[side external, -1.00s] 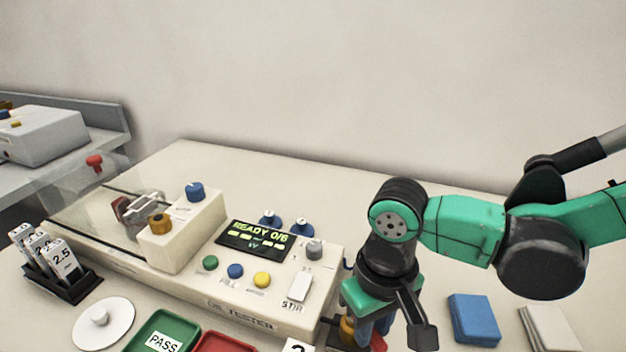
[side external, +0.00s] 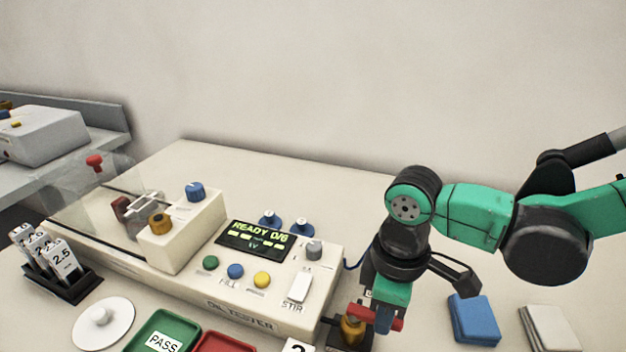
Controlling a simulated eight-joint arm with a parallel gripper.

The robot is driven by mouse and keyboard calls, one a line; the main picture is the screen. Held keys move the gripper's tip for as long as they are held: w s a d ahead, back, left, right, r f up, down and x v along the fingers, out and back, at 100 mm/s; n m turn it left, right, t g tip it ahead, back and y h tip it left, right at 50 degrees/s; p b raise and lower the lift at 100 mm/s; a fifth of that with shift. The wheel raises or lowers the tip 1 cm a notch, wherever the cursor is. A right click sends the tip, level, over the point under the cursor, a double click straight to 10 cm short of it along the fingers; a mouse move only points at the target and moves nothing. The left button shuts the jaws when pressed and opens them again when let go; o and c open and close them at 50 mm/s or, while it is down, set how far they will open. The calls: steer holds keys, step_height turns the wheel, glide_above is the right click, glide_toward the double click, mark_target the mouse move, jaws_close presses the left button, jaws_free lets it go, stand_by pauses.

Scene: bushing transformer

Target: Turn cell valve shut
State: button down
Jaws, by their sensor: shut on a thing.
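My gripper (side external: 384,318) is at the bottom, right of the oil tester (side external: 240,322), pointing down. It is shut on a red handle (side external: 395,322), whose ends show on both sides of the fingers. I take this for the cell valve's handle. A brass-coloured valve body (side external: 351,329) on a dark base (side external: 340,345) shows just left of and below the fingers. The fingertips' exact contact on the handle is partly hidden.
The tester's display (side external: 255,239) reads READY 0/6. Green tray (side external: 185,325) and red tray (side external: 222,345) lie in front of the tester. Blue pad (side external: 473,318) and pale pad (side external: 550,328) lie right of my gripper. A black rack (side external: 75,288) holds labelled gauges at the left.

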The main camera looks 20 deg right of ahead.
steer(key=shift+w+n, duration=0.1)
steer(key=shift+n, duration=0.2)
steer(key=shift+d, duration=0.1)
steer(key=c, duration=0.7)
jaws_free()
steer(key=shift+r, duration=0.1)
steer(key=shift+r, duration=2.7)
steer(key=w+d+m+t, duration=0.1)
steer(key=d+m+t, duration=0.1)
steer(key=d+m, duration=0.1)
steer(key=d+m+t, duration=0.2)
steer(key=d+m, duration=0.1)
steer(key=d, duration=0.3)
steer(key=w+d+r+m+t, duration=0.1)
steer(key=d+m+t, duration=0.2)
steer(key=d, duration=0.1)
steer(key=shift+w+d+r, duration=0.1)
steer(key=shift+w+d, duration=0.25)
